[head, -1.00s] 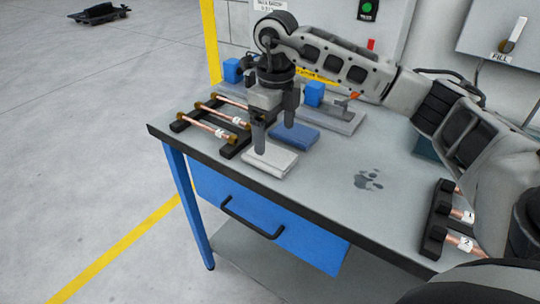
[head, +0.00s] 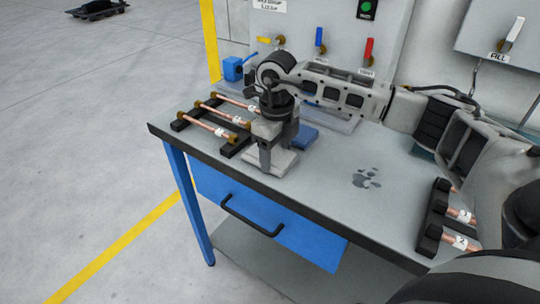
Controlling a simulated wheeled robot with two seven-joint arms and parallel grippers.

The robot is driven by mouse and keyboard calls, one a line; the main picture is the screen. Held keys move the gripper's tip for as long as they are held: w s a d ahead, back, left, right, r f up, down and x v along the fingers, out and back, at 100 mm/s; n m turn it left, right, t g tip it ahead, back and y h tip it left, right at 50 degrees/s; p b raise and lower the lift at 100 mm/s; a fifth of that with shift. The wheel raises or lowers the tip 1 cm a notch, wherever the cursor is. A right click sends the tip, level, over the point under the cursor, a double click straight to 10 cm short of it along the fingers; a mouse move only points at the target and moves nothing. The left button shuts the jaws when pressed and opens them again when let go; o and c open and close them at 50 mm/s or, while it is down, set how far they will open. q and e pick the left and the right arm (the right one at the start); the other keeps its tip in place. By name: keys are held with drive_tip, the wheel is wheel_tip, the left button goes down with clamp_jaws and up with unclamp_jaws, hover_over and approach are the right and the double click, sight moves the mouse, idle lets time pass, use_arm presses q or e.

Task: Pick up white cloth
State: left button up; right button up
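The white cloth (head: 284,167) lies folded flat on the grey workbench near its front edge, left of the middle. My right gripper (head: 277,153) points down right over the cloth, with its fingers apart and low at the cloth. Its near finger covers part of the cloth, and I cannot tell whether the fingers touch it. My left gripper is not in view.
A blue folded cloth (head: 306,136) lies just behind the white one. Copper tubes (head: 209,124) rest on a black rack at left, and more tubes (head: 459,214) at right. A dark stain (head: 366,178) marks the open bench top (head: 325,190). A blue vise (head: 233,69) stands behind.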

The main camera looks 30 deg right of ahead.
sight(275, 156)
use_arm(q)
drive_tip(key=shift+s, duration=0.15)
use_arm(e)
drive_tip(key=shift+c, duration=0.5)
drive_tip(key=shift+r, duration=0.55)
wheel_tip(275, 156, up, 2)
drive_tip(key=shift+r+b, duration=0.1)
drive_tip(key=shift+b, duration=0.55)
use_arm(q)
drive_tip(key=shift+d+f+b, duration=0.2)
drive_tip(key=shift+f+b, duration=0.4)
drive_tip(key=shift+b, duration=0.2)
use_arm(e)
drive_tip(key=s+a+r, duration=0.4)
drive_tip(key=s+r, duration=0.5)
drive_tip(key=s, duration=0.4)
drive_tip(key=shift+s+r, duration=0.2)
drive_tip(key=shift+r, duration=0.2)
drive_tip(key=shift+o, duration=0.5)
